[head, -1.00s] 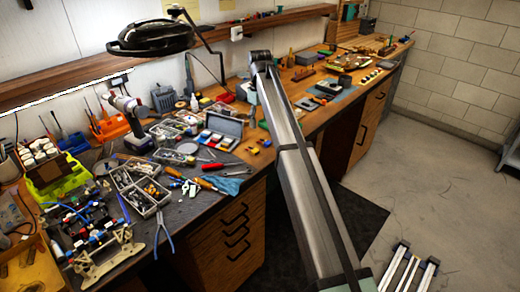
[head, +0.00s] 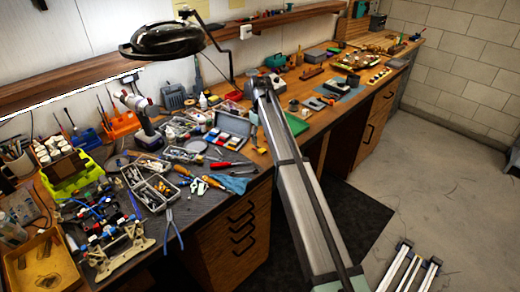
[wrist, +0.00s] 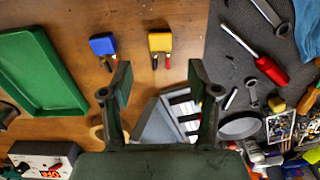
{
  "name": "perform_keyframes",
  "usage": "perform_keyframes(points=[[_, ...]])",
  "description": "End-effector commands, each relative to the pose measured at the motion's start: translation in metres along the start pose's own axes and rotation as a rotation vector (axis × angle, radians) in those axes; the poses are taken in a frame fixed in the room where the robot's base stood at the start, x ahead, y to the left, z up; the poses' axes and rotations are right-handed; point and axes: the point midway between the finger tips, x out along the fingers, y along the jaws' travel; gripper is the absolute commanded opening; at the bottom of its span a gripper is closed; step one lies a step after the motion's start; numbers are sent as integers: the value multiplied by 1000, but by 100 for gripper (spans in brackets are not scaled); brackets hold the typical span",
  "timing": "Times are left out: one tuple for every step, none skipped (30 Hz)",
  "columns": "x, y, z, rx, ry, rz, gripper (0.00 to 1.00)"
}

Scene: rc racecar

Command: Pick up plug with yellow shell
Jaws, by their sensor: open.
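The plug with the yellow shell (wrist: 160,42) lies on the wooden bench top in the wrist view, above the middle. Its red and dark prongs point down in the picture. A similar plug with a blue shell (wrist: 103,45) lies to its left, a gap apart. My gripper (wrist: 160,82) is open and empty. Its two fingers stand wide apart, below the plugs in the picture, and the yellow plug lies beyond the space between them. In the head view my arm reaches over the bench; my gripper is hidden there and the plugs are too small to tell apart surely.
A green tray (wrist: 38,72) lies left of the plugs. An open grey case (wrist: 158,125) shows between and behind my fingers. A dark mat (wrist: 224,65) to the right holds a red-handled screwdriver (wrist: 268,70) and wrenches. Bare wood surrounds the plugs.

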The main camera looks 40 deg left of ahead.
Motion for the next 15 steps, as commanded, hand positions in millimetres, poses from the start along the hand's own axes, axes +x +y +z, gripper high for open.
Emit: perform_keyframes(points=[[1,0,0,0,0,0,60],[2,0,0,0,0,0,60],[3,0,0,0,-1,0,60],[5,0,0,0,-1,-1,60],[6,0,-1,0,-1,-1,60],[9,-1,-1,0,-2,-1,60],[12,-1,-1,0,-2,-1,60],[15,-1,-2,0,-1,-1,60],[20,-1,-3,0,-2,-1,60],[24,-1,-3,0,-2,-1,60],[27,-2,-4,0,-3,-2,60],[33,-2,-4,0,-2,-1,60],[38,-2,-4,0,-2,-1,60],[42,-2,-4,0,-2,-1,60],[46,-2,-4,0,-2,-1,60]])
